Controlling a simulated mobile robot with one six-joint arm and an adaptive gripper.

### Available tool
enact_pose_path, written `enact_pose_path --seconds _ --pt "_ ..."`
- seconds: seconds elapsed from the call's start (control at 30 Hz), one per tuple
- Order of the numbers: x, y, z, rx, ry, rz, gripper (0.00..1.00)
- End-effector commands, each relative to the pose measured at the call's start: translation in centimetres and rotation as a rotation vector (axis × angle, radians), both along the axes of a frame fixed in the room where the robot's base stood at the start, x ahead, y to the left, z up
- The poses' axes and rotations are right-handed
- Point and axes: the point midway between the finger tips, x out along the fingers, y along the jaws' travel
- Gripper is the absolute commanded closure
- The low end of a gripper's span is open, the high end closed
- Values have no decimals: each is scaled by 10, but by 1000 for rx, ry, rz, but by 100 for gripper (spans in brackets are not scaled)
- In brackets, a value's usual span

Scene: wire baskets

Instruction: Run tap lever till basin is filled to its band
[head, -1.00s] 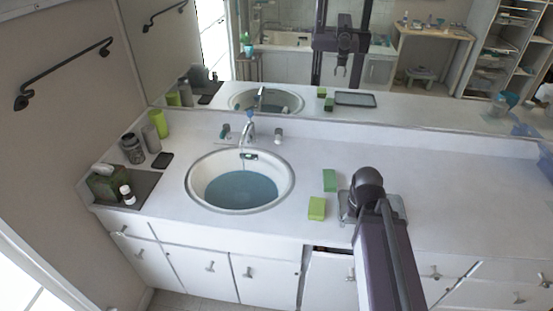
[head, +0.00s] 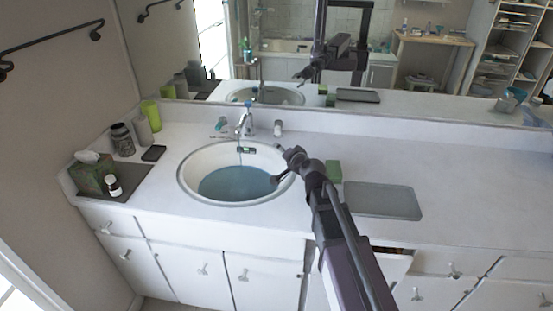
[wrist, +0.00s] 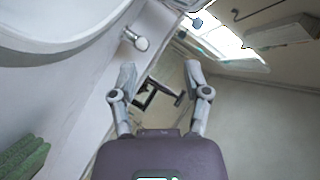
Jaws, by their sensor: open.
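The round white basin (head: 186,168) holds blue water (head: 235,184), its surface below the rim. A small dark and green mark (head: 247,150) sits on its back wall, above the water. The tap (head: 246,122) stands behind the basin, with a thin stream (head: 240,152) falling from it. A teal-topped handle (head: 221,125) is left of the tap and a pale handle (head: 278,128) right of it. My gripper (head: 278,166) is open and empty over the basin's right rim; its fingers show apart in the wrist view (wrist: 160,76). A pale knob (wrist: 137,40) shows beyond them.
A green block (head: 334,171) and a grey tray (head: 383,200) lie right of the basin. Left are a tissue box (head: 92,177), small bottle (head: 114,185), jar (head: 125,142) and green cup (head: 151,115). The mirror (head: 410,60) backs the counter.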

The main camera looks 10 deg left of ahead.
Motion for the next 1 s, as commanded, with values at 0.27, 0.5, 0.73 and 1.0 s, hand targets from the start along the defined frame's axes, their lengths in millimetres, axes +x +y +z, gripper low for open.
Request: enact_pose_path --seconds 0.27,0.5,0.73,1.0 --pt "51 26 -11 343 -85 -257 39" --pt "72 30 -32 551 -73 -477 39" --pt "77 30 -44 633 -49 -581 39" --pt "77 29 -44 641 -47 -590 39"
